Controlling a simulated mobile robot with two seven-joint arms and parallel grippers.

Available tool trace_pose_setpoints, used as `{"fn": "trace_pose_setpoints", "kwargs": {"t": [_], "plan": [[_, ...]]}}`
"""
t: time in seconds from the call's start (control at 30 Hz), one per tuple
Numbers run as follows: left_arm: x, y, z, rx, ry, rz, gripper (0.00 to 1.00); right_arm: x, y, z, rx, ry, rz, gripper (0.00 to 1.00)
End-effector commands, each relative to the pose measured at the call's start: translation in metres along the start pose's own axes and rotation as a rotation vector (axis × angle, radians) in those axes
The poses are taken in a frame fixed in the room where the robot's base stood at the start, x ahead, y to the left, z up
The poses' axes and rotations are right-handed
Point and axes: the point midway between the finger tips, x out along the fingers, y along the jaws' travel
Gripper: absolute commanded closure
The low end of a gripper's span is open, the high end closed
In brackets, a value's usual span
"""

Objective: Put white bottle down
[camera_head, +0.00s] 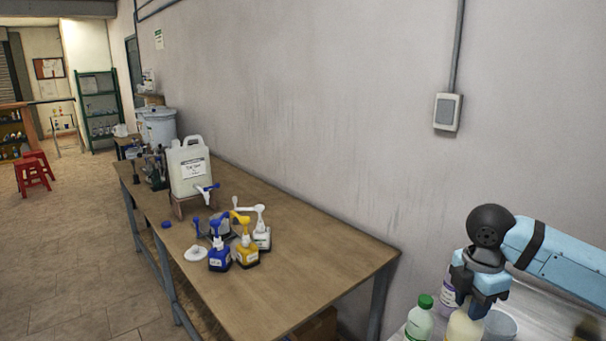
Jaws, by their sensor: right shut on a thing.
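My right gripper (478,304) is at the lower right, pointing down, with its arm coming in from the right edge. It is shut on the white bottle (463,329), a cream-white body showing just below the fingers. The bottle's top is hidden by the gripper, and its base is cut off by the bottom edge, so I cannot tell whether it touches the surface. My left gripper is not in view.
A green-capped bottle (419,319) stands left of the white bottle, a purple-labelled bottle (447,296) behind it, and a pale container (501,325) to its right. A wooden table (300,270) holds a large jug (189,170) and several pump bottles; its near right end is clear.

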Motion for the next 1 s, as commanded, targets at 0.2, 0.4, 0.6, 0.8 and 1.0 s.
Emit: {"fn": "trace_pose_setpoints", "kwargs": {"t": [0.2,0.4,0.6,0.8,1.0], "plan": [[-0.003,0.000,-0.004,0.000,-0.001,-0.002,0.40,0.025,-0.013,-0.023,0.438,0.001,-0.001,1.00],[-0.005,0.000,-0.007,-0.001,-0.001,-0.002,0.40,0.046,-0.026,-0.044,0.844,0.006,-0.001,1.00],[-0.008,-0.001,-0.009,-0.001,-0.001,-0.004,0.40,0.065,-0.041,-0.064,1.248,0.016,-0.004,1.00],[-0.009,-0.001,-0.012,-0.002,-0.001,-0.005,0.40,0.079,-0.053,-0.081,1.577,0.028,-0.014,1.00],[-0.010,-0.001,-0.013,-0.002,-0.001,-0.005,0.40,0.086,-0.060,-0.089,1.747,0.034,-0.020,1.00]]}}
